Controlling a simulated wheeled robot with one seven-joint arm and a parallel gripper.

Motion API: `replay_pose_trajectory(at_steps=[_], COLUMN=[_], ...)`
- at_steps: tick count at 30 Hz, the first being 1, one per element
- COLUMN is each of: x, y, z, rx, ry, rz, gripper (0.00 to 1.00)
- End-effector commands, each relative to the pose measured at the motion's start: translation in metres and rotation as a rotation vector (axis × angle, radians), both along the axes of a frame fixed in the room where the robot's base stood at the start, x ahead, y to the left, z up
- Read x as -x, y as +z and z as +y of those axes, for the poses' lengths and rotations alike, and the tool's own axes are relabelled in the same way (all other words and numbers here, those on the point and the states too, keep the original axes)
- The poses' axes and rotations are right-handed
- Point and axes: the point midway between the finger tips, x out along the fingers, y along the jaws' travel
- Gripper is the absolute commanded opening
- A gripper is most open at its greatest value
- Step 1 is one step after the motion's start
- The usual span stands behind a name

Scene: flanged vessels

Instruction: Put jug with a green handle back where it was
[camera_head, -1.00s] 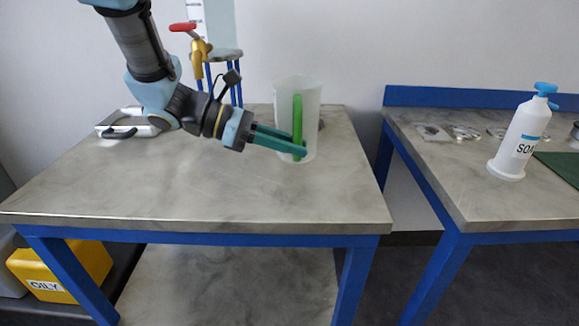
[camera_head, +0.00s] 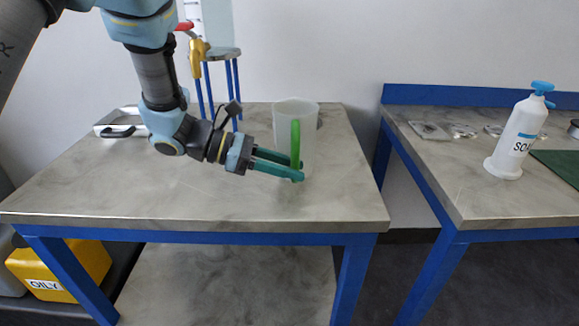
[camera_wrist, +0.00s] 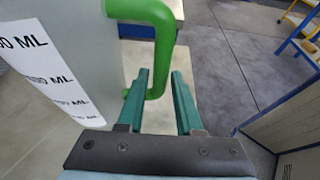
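The jug (camera_head: 310,132) is translucent white and stands upright on the grey worktop, towards its back right. Its green handle (camera_head: 295,140) faces the front in the head view. In the wrist view the jug (camera_wrist: 85,35) fills the upper left, with a printed ML scale, and its handle (camera_wrist: 163,50) curves down on the right. My gripper (camera_head: 298,171) is low at the handle. In the wrist view its teal fingers (camera_wrist: 160,76) are spread, with the handle's lower end between them and gaps visible. The jug's base is partly hidden by the fingers.
The worktop (camera_head: 180,190) is clear in front and left. A metal-handled item (camera_head: 118,128) lies at its back left; a stand with a red-levered tap (camera_head: 196,45) is behind. A second table holds a soap bottle (camera_head: 520,135), beyond a gap.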

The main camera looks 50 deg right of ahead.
Motion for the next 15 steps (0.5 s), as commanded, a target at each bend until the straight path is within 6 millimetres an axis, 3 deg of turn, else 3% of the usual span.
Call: replay_pose_trajectory(at_steps=[4, 15], x=[0.0001, -0.0038], y=[0.0003, 0.0053], z=[-0.0001, 0.0022], rx=[0.000, 0.002], ry=[0.000, 0.002], rz=[0.000, 0.000], gripper=[0.51, 0.51])
